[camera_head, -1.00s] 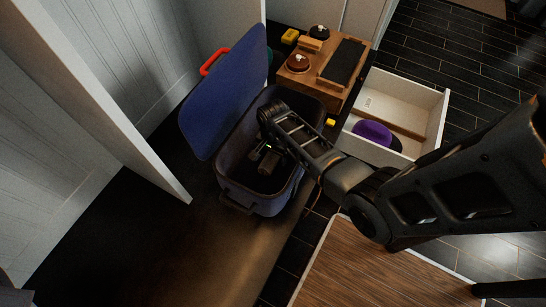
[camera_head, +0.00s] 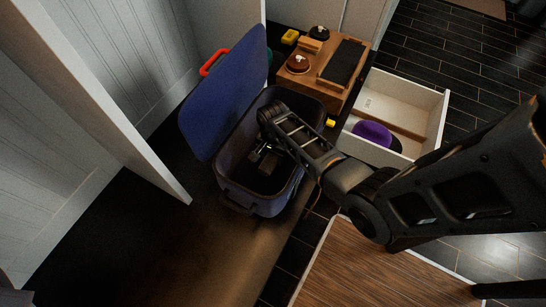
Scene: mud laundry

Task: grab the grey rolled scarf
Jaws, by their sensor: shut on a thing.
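My gripper (camera_head: 261,155) is down inside an open dark blue-grey bin (camera_head: 230,181), at the end of my arm, which reaches in over the bin's right side. The gripper is shut on a small grey bundle, the grey rolled scarf (camera_head: 269,164), low in the bin. The bin's shadow and the gripper hide much of the scarf, so its full shape and whether it touches the floor of the bin cannot be told.
The bin's blue lid (camera_head: 226,95) stands open on the left. Behind are a wooden box (camera_head: 302,77) and a yellow block (camera_head: 290,37). An open white drawer (camera_head: 421,98) holding a purple item (camera_head: 371,133) is to the right. A bench (camera_head: 185,255) extends in front.

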